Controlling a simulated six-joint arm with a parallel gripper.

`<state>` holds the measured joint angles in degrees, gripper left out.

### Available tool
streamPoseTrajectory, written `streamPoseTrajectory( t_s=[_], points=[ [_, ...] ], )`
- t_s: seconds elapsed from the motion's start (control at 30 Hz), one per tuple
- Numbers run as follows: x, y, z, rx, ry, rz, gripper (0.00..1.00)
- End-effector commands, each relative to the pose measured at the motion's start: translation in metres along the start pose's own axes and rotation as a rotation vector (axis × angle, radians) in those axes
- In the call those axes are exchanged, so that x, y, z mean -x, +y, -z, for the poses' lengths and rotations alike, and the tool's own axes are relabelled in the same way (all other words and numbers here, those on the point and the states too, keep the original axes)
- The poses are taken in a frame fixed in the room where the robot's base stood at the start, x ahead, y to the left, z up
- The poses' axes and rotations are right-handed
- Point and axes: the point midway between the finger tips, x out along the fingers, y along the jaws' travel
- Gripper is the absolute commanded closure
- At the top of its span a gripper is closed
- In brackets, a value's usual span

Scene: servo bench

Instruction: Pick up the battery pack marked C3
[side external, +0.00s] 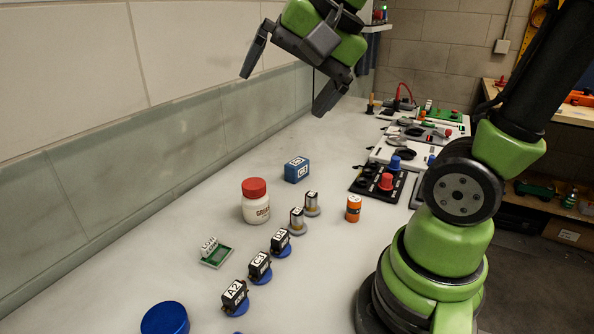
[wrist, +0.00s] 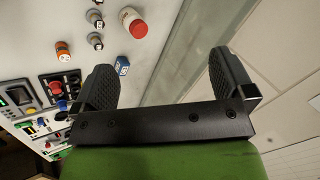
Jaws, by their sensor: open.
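A small black block marked C3 (side external: 259,264) sits on a round blue base on the bench in the side external view. It looks like a servo rather than a battery pack. It stands between a similar black block marked A2 (side external: 234,294) and another with a label I cannot read surely (side external: 281,241). My gripper (side external: 294,75) is open and empty, high above the bench towards the back wall, well away from the C3 block. In the wrist view my gripper's two dark fingers (wrist: 161,64) are spread wide with nothing between them. The C3 block does not show there.
A red-capped white jar (side external: 256,206), a blue box (side external: 297,169), two metal cylinders on round bases (side external: 297,220) and an orange cylinder (side external: 353,208) stand nearby. A green-based piece (side external: 216,255) and a blue disc (side external: 165,319) are nearer. Panels (side external: 380,183) line the right side.

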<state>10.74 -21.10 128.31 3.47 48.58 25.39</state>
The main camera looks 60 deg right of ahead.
Motion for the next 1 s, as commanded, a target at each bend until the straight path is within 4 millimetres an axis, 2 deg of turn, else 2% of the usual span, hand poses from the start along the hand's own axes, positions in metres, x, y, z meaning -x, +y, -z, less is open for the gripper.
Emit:
streamPoseTrajectory(
  t_s=[0.03,0.13,0.27,0.37,0.5,0.6,0.73,0.83,1.0],
  points=[
    [-0.013,-0.004,0.022,-0.15,0.008,-0.028,0.0],
    [-0.037,-0.006,0.064,-0.461,0.034,-0.06,0.0],
    [-0.074,0.008,0.119,-0.869,0.078,-0.093,0.0],
    [-0.106,0.032,0.16,-1.185,0.119,-0.11,0.0],
    [-0.149,0.082,0.208,-1.618,0.184,-0.119,0.0],
    [-0.175,0.12,0.231,-1.882,0.228,-0.115,0.0],
    [-0.198,0.16,0.246,-2.124,0.273,-0.105,0.0],
    [-0.208,0.176,0.251,-2.225,0.291,-0.098,0.0],
    [-0.228,0.187,0.253,-2.264,0.298,-0.096,0.0]
  ],
)
